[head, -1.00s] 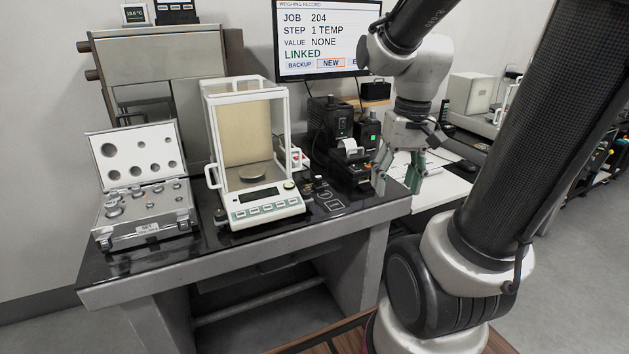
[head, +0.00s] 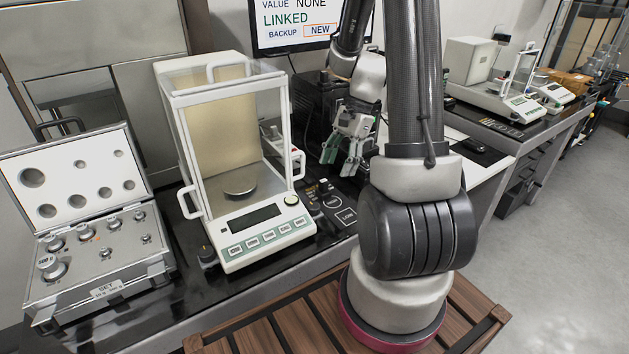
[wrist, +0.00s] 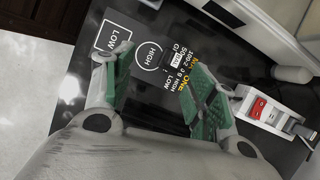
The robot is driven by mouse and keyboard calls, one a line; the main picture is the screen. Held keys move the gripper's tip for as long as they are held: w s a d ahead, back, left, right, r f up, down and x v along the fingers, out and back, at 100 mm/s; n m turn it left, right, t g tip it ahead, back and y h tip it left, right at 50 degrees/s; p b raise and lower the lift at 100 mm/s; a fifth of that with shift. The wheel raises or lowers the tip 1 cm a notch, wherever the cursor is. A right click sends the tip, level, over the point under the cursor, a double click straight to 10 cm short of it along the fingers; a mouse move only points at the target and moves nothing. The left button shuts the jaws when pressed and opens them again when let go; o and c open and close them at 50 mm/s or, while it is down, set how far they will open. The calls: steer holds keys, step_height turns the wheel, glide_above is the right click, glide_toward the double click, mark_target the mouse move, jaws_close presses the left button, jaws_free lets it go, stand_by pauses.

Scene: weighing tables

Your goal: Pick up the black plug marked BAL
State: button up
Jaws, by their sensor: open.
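My gripper (head: 340,162) hangs fingers down above the black table top, right of the balance. It is open and empty. In the wrist view its two green-padded fingers (wrist: 153,75) stand apart over printed LOW and HIGH markings. I cannot read BAL on anything. Small dark items (head: 322,187) lie on the black top beside the balance, too small to tell apart. A white socket strip with a red switch (wrist: 268,108) lies right of the fingers in the wrist view. A black piece (wrist: 298,130) sits at its end and may be a plug; no marking shows.
The glass-cased balance (head: 268,238) stands left of my gripper. An open case of weights (head: 75,300) is at far left. The monitor (head: 292,48) stands behind. A white board or sheet (head: 478,168) lies to the right. A slatted wooden platform (head: 260,338) is below in front.

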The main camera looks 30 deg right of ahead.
mark_target(324, 180)
steer(key=a+f, duration=0.1)
steer(key=f, duration=0.1)
steer(key=w+a+f+m, duration=0.1)
steer(key=f, duration=0.1)
steer(key=w+a+f+m, duration=0.1)
steer(key=f, duration=0.2)
steer(key=shift+a, duration=0.3)
steer(key=c, duration=1.1)
